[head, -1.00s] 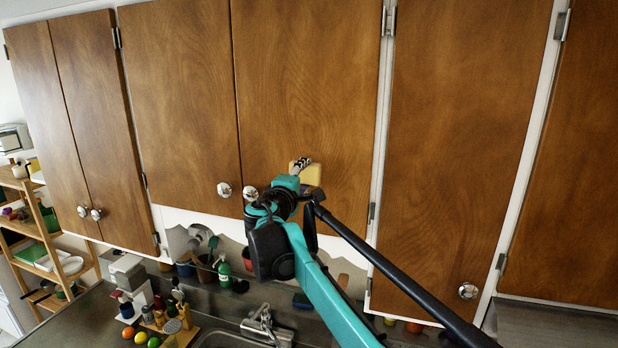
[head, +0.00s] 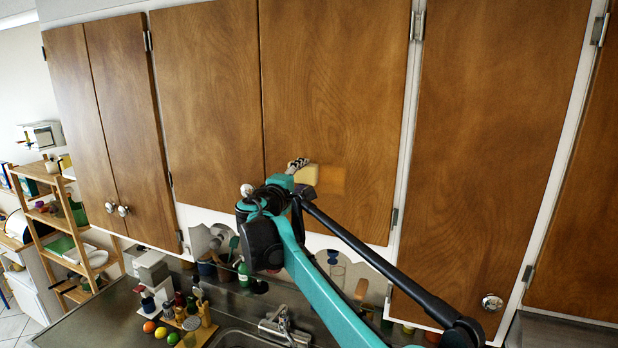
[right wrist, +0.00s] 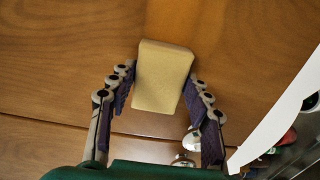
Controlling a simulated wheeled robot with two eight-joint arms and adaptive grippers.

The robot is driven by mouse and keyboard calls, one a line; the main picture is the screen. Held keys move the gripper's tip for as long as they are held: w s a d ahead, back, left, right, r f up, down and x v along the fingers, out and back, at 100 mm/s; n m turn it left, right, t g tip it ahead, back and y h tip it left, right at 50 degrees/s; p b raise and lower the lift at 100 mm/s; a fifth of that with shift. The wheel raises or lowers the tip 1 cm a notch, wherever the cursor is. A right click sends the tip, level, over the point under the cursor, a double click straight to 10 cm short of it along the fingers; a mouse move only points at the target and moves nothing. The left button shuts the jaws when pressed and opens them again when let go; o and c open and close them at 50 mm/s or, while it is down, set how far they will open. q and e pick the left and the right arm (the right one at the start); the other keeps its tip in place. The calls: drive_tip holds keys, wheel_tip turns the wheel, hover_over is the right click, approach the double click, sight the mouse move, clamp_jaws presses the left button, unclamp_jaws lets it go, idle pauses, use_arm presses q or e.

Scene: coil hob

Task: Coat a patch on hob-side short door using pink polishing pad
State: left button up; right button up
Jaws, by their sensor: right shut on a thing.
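My right gripper (head: 298,168) is shut on a pale yellow block-shaped pad (head: 307,174); no pink pad shows. In the right wrist view the pad (right wrist: 162,75) sits between both dark-padded fingers. Its far side appears to be against the short wooden door (head: 340,80), low on the door near its left edge; the contact is hidden. A lighter orange square patch (head: 331,181) shows on the door just right of the pad. My left gripper is not in view.
Neighbouring short door (head: 205,90) and tall door (head: 500,120) flank this one. A round knob (head: 491,303) sits on the tall door. Below are a sink tap (head: 282,325), bottles and small fruit (head: 160,333) on the counter. A wooden shelf (head: 45,215) stands at left.

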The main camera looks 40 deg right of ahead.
sight(347, 170)
drive_tip(key=shift+s+d+r+p, duration=0.2)
drive_tip(key=shift+s+r+p, duration=0.1)
drive_tip(key=shift+s+r, duration=0.15)
drive_tip(key=shift+s+d+r+p, duration=0.2)
drive_tip(key=shift+s+r+p, duration=0.1)
drive_tip(key=shift+r, duration=0.2)
drive_tip(key=shift+s+d, duration=0.3)
drive_tip(key=shift+s, duration=0.3)
drive_tip(key=shift+s+d, duration=0.3)
drive_tip(key=shift+s, duration=0.25)
drive_tip(key=shift+s+d, duration=0.3)
drive_tip(key=shift+s, duration=0.3)
drive_tip(key=shift+s+d, duration=0.3)
drive_tip(key=shift+s, duration=0.25)
drive_tip(key=shift+s+d, duration=0.25)
drive_tip(key=shift+s, duration=0.3)
drive_tip(key=shift+s+d, duration=0.3)
drive_tip(key=shift+s, duration=0.25)
drive_tip(key=shift+s+d, duration=0.3)
drive_tip(key=shift+s, duration=0.25)
drive_tip(key=shift+s+d, duration=0.25)
drive_tip(key=shift+s, duration=0.25)
drive_tip(key=shift+a, duration=0.2)
